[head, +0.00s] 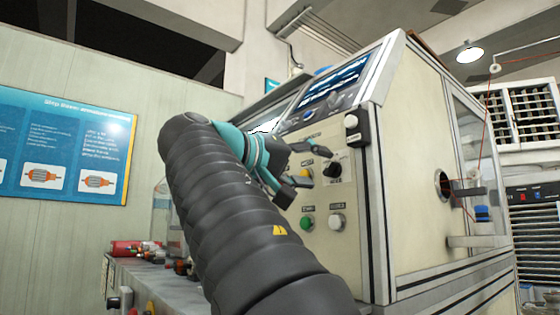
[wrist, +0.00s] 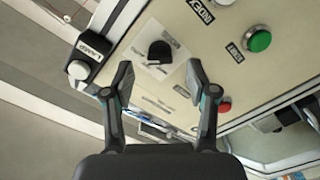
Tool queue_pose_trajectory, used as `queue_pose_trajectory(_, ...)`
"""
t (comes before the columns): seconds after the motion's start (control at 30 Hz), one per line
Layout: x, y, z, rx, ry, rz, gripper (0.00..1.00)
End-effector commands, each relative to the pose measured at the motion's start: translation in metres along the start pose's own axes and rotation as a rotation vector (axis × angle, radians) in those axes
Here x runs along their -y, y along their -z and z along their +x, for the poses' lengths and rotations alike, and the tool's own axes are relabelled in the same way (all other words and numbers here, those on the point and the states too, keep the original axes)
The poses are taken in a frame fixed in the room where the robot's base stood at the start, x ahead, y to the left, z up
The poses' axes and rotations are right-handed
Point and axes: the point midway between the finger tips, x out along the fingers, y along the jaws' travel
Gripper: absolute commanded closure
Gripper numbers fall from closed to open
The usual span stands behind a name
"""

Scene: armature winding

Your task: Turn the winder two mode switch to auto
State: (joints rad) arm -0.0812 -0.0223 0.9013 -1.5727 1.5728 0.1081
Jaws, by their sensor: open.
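The mode switch is a black rotary knob (head: 333,170) on a small pale plate on the cream front panel of the machine. It also shows in the wrist view (wrist: 159,52), beyond the fingertips and roughly centred between them. I cannot read which mode it points to. My gripper (head: 308,164) is open and empty, in front of the panel just left of the knob in the head view. In the wrist view my gripper (wrist: 160,82) has its two fingers apart, with no visible contact with the knob.
A green button (head: 307,222) and a white button (head: 337,221) sit below the knob. A red button (wrist: 223,104) is near the right finger in the wrist view. A lamp box (head: 355,127) juts out at the panel's edge. A display (head: 335,82) is above.

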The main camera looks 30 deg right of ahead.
Motion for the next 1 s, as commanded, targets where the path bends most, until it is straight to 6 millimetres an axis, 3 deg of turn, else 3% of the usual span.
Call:
queue_pose_trajectory(0.3, 0.001, 0.001, -0.048, -0.003, 0.003, 0.001, 0.42)
queue_pose_trajectory(0.5, 0.001, 0.0, -0.07, -0.001, 0.003, 0.0, 0.42)
queue_pose_trajectory(1.0, 0.0, 0.0, -0.08, 0.001, 0.0, 0.001, 0.42)
